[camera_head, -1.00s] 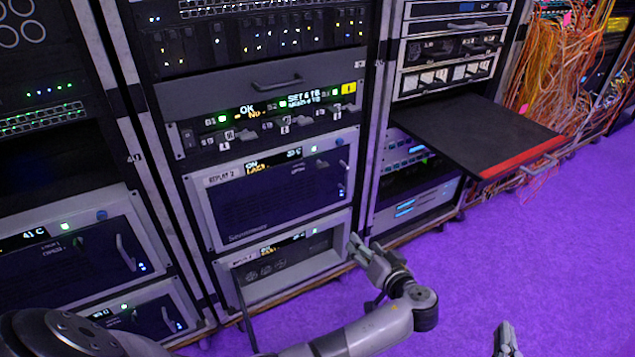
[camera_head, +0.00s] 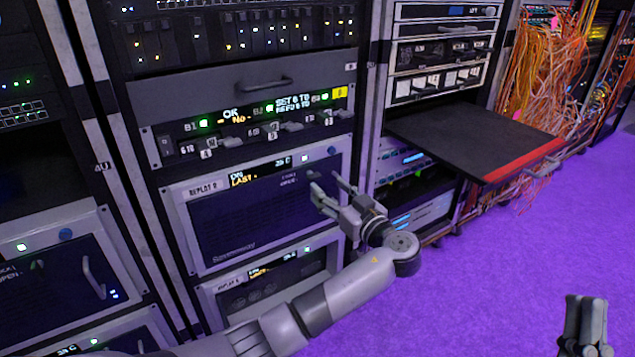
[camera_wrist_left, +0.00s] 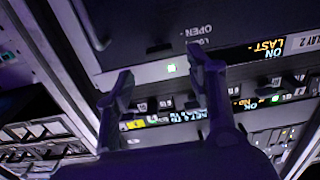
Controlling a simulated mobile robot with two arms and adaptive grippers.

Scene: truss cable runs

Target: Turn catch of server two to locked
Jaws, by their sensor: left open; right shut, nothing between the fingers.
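Server two is the unit labelled REPLAY 2 (camera_head: 240,225), with a dark blue front door and a lit display, in the middle rack. Its catch (camera_head: 312,175) is a small dark piece at the door's upper right, beside tiny print. In the left wrist view the door (camera_wrist_left: 130,25) appears upside down, with OPEN and a partly hidden LOCK word beside the catch (camera_wrist_left: 160,47). My left gripper (camera_head: 327,184) is open in front of the door's upper right, fingers pointing at the panel. It also shows in the wrist view (camera_wrist_left: 160,66). Contact cannot be told. My right gripper (camera_head: 588,305) is shut and empty, low at right.
A panel with several small levers (camera_head: 255,125) sits above server two. A similar unit with visible fans (camera_head: 270,280) is below. A black shelf with a red edge (camera_head: 475,140) juts out at right. Orange cables (camera_head: 555,70) hang farther right. The purple floor (camera_head: 500,260) is clear.

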